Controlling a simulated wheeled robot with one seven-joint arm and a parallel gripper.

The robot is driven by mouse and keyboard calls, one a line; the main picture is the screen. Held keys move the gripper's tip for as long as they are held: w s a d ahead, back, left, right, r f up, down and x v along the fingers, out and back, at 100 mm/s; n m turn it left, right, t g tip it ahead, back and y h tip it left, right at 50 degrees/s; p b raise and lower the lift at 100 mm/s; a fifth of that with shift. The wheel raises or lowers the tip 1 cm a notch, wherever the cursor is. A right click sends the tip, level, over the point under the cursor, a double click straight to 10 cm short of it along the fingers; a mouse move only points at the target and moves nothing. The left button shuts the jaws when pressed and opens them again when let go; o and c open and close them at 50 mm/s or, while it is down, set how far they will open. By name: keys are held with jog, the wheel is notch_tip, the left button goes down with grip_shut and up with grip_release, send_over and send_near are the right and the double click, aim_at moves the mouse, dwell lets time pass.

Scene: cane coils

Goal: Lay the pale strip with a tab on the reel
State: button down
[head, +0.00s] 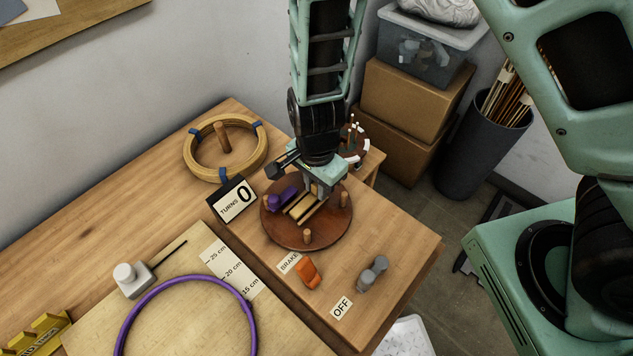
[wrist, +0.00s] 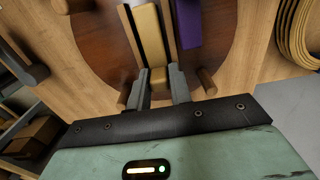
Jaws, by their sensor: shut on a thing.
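The reel (head: 325,235) is a round brown wooden disc with upright pegs. It also shows in the wrist view (wrist: 95,50). My gripper (wrist: 157,80) is over the reel, pointing down, and also shows in the head view (head: 315,194). It is shut on the small block-like tab at the near end of the pale strip (wrist: 149,33). The strip runs away from the fingers across the disc, between dark bands with light edges. I cannot tell whether it touches the disc. In the head view the strip (head: 301,208) is partly hidden by my gripper.
A purple block (head: 283,196) is on the reel beside the strip. A turns counter reading 0 (head: 234,199) stands to the left. An orange brake lever (head: 307,274) and a grey switch handle (head: 372,273) are in front. A cane coil (head: 196,162) lies behind left.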

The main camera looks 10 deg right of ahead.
jog(key=c, duration=1.2)
grip_release()
jog(key=shift+r, duration=0.15)
notch_tip(320, 180, up, 17)
jog(key=shift+r+p, duration=0.1)
jog(key=shift+p, duration=0.2)
